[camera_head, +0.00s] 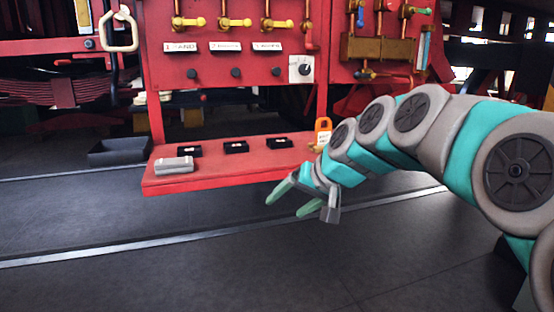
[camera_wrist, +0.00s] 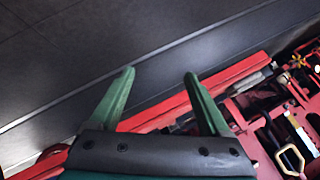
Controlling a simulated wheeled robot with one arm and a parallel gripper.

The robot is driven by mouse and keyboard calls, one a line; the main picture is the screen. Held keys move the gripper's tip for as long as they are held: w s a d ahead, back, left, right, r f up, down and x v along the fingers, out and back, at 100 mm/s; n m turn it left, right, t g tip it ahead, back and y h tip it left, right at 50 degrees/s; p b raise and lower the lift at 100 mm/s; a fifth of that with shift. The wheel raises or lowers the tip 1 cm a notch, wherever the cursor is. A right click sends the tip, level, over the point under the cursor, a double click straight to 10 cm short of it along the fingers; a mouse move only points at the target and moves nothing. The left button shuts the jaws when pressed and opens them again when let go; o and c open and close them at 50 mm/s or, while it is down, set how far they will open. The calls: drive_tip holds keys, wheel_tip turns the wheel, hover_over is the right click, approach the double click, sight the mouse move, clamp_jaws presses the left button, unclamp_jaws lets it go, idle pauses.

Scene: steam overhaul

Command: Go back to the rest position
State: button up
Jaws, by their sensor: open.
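My gripper (camera_head: 290,200) hangs in front of the red shelf's front edge, its green fingers pointing down and left. The fingers are spread apart with nothing between them. In the wrist view my gripper (camera_wrist: 160,80) also shows open and empty, with dark floor and the red shelf edge beyond it. My arm reaches in from the right of the head view.
The red shelf (camera_head: 215,181) holds a grey block (camera_head: 174,165), several small black trays (camera_head: 236,147) and an orange padlock-like tag (camera_head: 323,128). Above is a red panel (camera_head: 225,75) with brass valves and a dial (camera_head: 304,69). A dark bin (camera_head: 119,151) sits left. Floor in front is clear.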

drive_tip(key=s+d+f+g+h, duration=0.2)
drive_tip(key=s+d+f, duration=0.2)
drive_tip(key=s+f, duration=0.3)
drive_tip(key=s+d+f+g+h, duration=0.2)
drive_tip(key=s+f, duration=0.5)
drive_tip(key=s, duration=0.9)
drive_tip(key=s+d+f+g+h, duration=0.2)
drive_tip(key=s+d+f+g, duration=0.2)
drive_tip(key=s, duration=0.8)
wheel_tip(320, 180, down, 3)
drive_tip(key=shift+s+d+r, duration=0.1)
drive_tip(key=shift+s+d, duration=0.1)
drive_tip(key=shift+d, duration=0.95)
